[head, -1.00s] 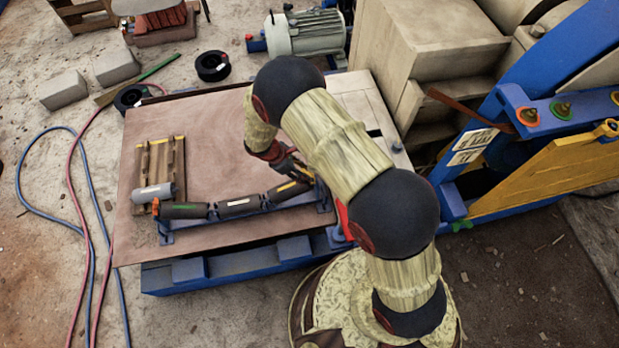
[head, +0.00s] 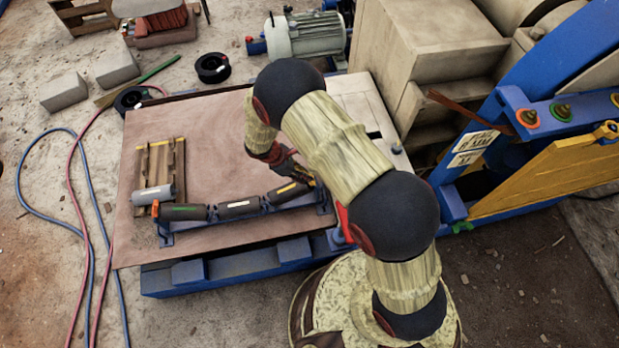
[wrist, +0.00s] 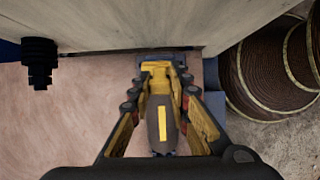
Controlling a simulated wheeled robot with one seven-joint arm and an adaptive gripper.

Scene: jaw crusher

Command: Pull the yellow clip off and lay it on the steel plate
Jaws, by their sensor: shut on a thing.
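My gripper (wrist: 160,85) is shut on the yellow clip (wrist: 159,72) at the far end of a dark roller (wrist: 161,130) with a yellow stripe, in the wrist view. The clip is mostly hidden by the fingers, and I cannot tell whether it is still on the roller's end. In the head view my gripper (head: 302,173) is over the right end of a row of rollers, partly behind my arm. The steel plate (head: 210,150) is the broad brown sheet under the roller frame, with bare surface behind the row.
An orange clip (head: 155,208) is at the row's left end, by a green-striped roller (head: 184,212). A small wooden pallet (head: 160,160) and a grey roller (head: 152,194) are at the plate's left. The beige machine housing (head: 430,50) stands behind right.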

